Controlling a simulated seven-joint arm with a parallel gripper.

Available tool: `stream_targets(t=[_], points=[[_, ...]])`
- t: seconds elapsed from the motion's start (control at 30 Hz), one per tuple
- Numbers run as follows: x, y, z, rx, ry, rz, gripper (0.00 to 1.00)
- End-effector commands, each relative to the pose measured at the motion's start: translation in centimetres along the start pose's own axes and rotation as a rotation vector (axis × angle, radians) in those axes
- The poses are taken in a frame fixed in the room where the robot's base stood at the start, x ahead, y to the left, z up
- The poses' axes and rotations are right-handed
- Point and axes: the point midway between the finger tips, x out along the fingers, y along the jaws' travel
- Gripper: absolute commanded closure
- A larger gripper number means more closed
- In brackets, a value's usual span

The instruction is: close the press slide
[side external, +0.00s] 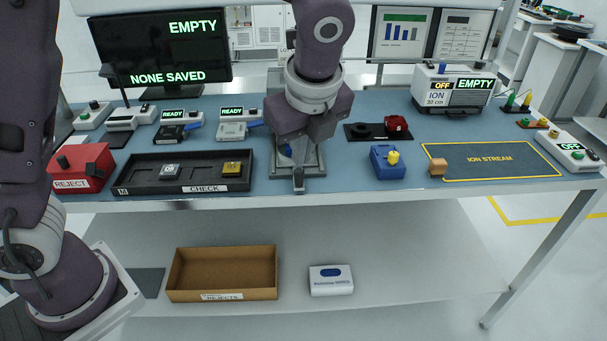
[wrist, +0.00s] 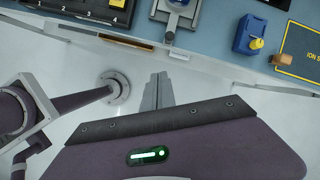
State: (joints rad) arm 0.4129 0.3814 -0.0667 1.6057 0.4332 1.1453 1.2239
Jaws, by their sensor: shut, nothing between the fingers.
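The press (side external: 314,163) is a grey metal fixture at the middle of the bench's front edge, mostly hidden behind my arm in the side view. In the wrist view its light base and slide (wrist: 179,20) show at the top, with a narrow part reaching toward the bench edge. How far the slide is out cannot be told. My gripper (side external: 298,187) points down in front of the press, its fingers together and empty. In the wrist view the fingertips (wrist: 159,77) appear below the bench edge in the picture, apart from the press.
A black CHECK tray (side external: 200,187) lies left of the press. A blue block with a yellow knob (side external: 388,162) and a small tan block (side external: 437,167) stand to the right. A cardboard rejects box (side external: 222,273) is on the shelf below. Space in front of the bench is clear.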

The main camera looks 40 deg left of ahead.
Motion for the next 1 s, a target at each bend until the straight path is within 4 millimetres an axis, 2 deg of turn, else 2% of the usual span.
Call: stream_targets(t=[0.03, 0.17, 0.27, 0.37, 0.7, 0.83, 1.0], points=[[1.1, -1.1, -1.1, 0.092, -0.015, 0.011, 1.00], [2.4, -2.2, -2.3, 0.221, -0.039, 0.023, 1.00], [3.4, -2.2, -2.3, 0.229, -0.041, 0.025, 1.00], [5.3, -2.1, -2.2, 0.229, -0.039, 0.026, 1.00], [12.7, -1.9, -1.9, 0.225, -0.038, 0.027, 1.00], [13.1, -2.5, 0.4, 0.219, -0.038, 0.023, 1.00], [13.5, -2.8, 1.7, 0.221, -0.038, 0.022, 1.00]])
